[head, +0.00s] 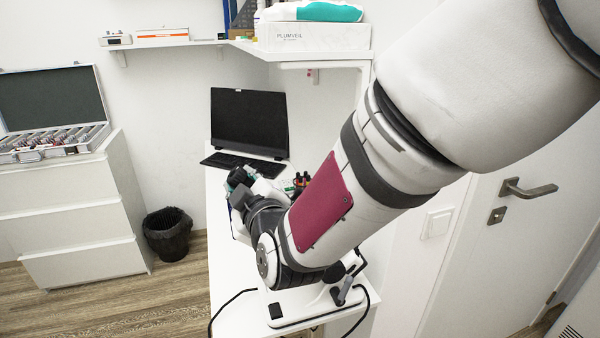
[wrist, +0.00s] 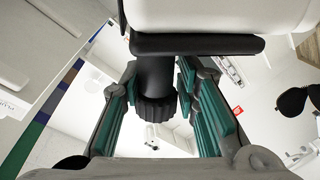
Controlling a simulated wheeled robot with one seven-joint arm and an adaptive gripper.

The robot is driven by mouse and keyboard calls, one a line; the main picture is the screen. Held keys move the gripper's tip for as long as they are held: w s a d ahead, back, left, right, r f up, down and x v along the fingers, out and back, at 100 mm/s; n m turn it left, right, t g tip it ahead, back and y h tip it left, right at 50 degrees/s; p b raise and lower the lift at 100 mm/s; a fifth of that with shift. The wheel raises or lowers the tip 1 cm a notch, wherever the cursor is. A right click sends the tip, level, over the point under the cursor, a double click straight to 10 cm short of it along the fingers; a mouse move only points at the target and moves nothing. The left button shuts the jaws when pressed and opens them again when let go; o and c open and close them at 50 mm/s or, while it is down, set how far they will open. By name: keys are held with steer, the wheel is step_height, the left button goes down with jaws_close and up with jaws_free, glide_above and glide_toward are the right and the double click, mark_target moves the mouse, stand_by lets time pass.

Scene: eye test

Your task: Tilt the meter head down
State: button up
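The meter stands on the white table; in the head view my arm hides most of it. Its white base (head: 318,306) with a black strip shows below my arm, and a black lever (head: 347,287) shows at its right. In the wrist view its white body (wrist: 205,15) with a black edge fills the top. A black cylinder with a ribbed knob (wrist: 155,107) comes down from it. My gripper (wrist: 158,68), with teal pads, has one finger on each side of the cylinder. The fingers are apart; firm contact is not visible. In the head view my gripper (head: 238,181) is partly hidden.
A monitor (head: 249,120) and keyboard (head: 243,164) stand at the table's far end. A shelf above bears a white box (head: 310,38). A black cable (head: 222,308) runs beside the base. A door (head: 505,215) is at the right.

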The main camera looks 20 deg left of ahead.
steer(key=shift+o, duration=1.1)
steer(key=shift+s+a, duration=0.15)
steer(key=shift+a, duration=0.1)
steer(key=shift+d, duration=0.1)
steer(key=v, duration=0.7)
steer(key=shift+d, duration=0.15)
steer(key=shift+s+f, duration=0.1)
steer(key=shift+s, duration=0.05)
